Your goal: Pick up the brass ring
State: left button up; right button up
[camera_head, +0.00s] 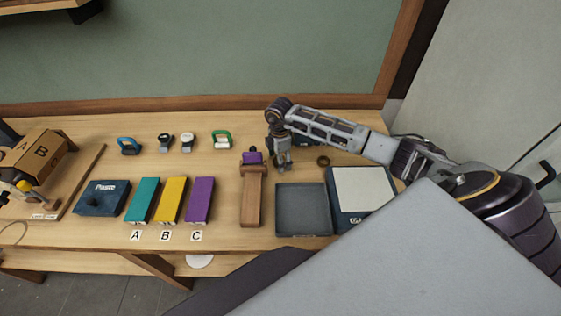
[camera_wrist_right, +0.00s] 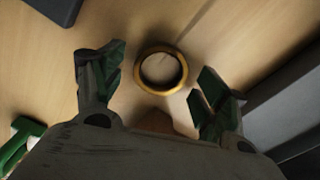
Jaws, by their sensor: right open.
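The brass ring (camera_head: 323,161) lies flat on the wooden table, behind the grey tray and just right of my right gripper (camera_head: 283,165) in the head view. In the right wrist view the brass ring (camera_wrist_right: 143,72) shows whole, near and between the tips of the two green-padded fingers (camera_wrist_right: 155,75). Those fingers are spread open with nothing held. The right gripper points down over the table; its exact height above the ring cannot be told. My left gripper is not in view.
An empty grey tray (camera_head: 279,209) and a dark box with a pale top (camera_head: 363,189) stand in front of the ring. A wooden stand with a purple piece (camera_head: 252,190) is left of my gripper. Teal (camera_head: 142,200), yellow (camera_head: 171,199) and purple (camera_head: 199,199) blocks lie further left.

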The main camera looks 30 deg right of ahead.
dwell(0.4)
jog(key=c, duration=1.1)
jog(key=shift+r+b, duration=0.95)
jog(key=shift+r, duration=4.05)
jog(key=shift+w, duration=0.1)
